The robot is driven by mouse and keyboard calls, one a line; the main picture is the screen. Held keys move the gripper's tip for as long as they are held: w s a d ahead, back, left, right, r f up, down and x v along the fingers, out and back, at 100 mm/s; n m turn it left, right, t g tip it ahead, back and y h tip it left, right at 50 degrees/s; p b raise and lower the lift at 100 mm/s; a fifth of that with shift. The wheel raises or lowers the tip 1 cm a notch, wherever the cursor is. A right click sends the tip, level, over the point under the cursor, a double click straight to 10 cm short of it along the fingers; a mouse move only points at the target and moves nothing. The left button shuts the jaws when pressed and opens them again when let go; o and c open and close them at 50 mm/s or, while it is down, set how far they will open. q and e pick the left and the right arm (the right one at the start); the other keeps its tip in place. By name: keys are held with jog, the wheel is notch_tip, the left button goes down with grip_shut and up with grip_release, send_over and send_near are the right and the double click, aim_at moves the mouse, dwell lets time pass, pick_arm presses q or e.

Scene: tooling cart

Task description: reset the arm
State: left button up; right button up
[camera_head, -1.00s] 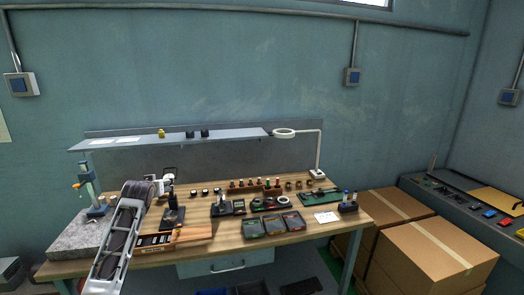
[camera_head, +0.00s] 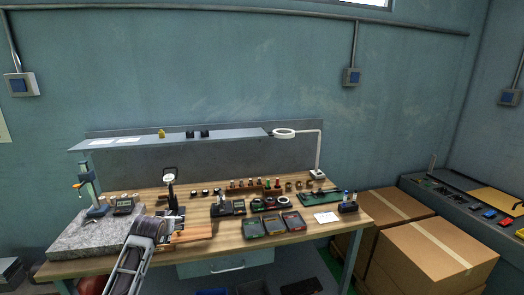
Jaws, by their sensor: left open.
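My left arm comes in from the bottom left. My left gripper (camera_head: 172,214) is small, dark and open, low over the left part of the wooden workbench (camera_head: 230,250). It overlaps the foot of a dial gauge stand (camera_head: 171,192) in the picture; I cannot tell whether it touches it. I see nothing held in it. The fingers are hard to make out against the dark things behind. My right gripper is not in view.
A granite plate (camera_head: 85,238) with a small height stand (camera_head: 92,195) and a dark display box (camera_head: 123,205) lies left. Several small trays (camera_head: 271,225) stand at the bench front. Cardboard boxes (camera_head: 425,255) stand right.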

pick_arm(q)
jog(key=s+d+f+m+g+h, duration=0.15)
jog(key=s+d+f, duration=0.3)
jog(key=s, duration=0.55)
jog(key=s+d+f+g, duration=0.25)
jog(key=s+f, duration=0.25)
jog(key=s, duration=0.4)
jog(key=s+d+f+m+g, duration=0.1)
jog(key=s+d+f, duration=0.35)
jog(key=s, duration=0.55)
jog(key=s+d+g, duration=0.2)
jog(key=s, duration=1.1)
notch_tip(320, 180, down, 33)
jog(key=s+g, duration=0.2)
jog(key=s, duration=0.1)
jog(key=s+a+f, duration=0.2)
jog(key=s+f, duration=0.8)
jog(key=s, duration=0.1)
jog(key=s+a+f+m+g, duration=0.1)
jog(key=s+a+f, duration=0.1)
jog(key=s+f, duration=0.8)
jog(key=shift+s+f+h, duration=0.15)
jog(key=shift+s+h, duration=0.2)
jog(key=shift+s, duration=0.05)
